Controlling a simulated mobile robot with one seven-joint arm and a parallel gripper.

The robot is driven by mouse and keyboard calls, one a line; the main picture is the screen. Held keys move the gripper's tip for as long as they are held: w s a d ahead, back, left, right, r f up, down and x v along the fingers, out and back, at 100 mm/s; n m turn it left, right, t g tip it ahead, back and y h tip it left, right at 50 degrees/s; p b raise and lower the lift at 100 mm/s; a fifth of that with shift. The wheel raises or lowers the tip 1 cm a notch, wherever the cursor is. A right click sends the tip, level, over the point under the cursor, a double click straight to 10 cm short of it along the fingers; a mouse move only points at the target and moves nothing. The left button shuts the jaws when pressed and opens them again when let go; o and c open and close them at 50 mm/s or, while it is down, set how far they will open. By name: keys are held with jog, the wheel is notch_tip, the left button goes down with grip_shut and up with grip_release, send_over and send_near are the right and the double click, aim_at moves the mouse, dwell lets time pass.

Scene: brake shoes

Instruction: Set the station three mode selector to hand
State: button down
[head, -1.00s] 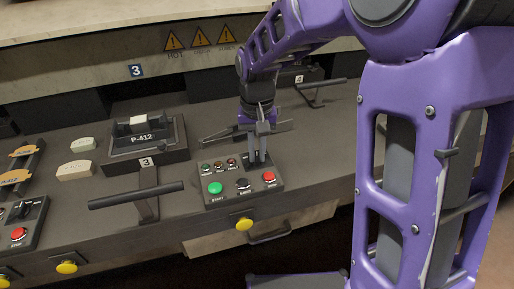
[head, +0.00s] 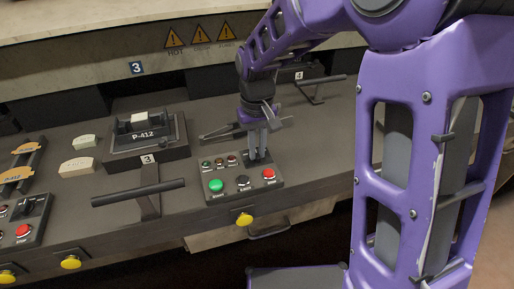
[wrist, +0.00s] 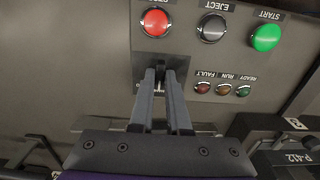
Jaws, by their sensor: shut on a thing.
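The station three control panel (head: 216,196) is a dark box with a green START button (head: 216,185), a black EJECT button (head: 242,181) and a red button (head: 268,174). Small lamps labelled READY, RUN and FAULT show in the wrist view (wrist: 224,89). The mode selector sits at the panel's back right corner, on a dark plate (wrist: 176,62). My gripper (head: 258,150) points down onto it, its fingers closed around the knob. In the wrist view my gripper (wrist: 161,76) hides the knob and most of its markings, so its setting cannot be read.
A T-shaped lever (head: 150,190) stands left of the panel. Behind it is a fixture marked P-412 (head: 145,140). A yellow button (head: 244,219) is on the bench front. Another lever (head: 320,88) stands behind my gripper, near the sign 4.

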aim_at(257, 154)
jog(key=c, duration=0.9)
grip_release()
jog(key=shift+r, duration=0.1)
notch_tip(257, 154, up, 17)
jog(key=p, duration=0.2)
jog(key=shift+r+p, duration=0.15)
jog(key=shift+p, duration=0.2)
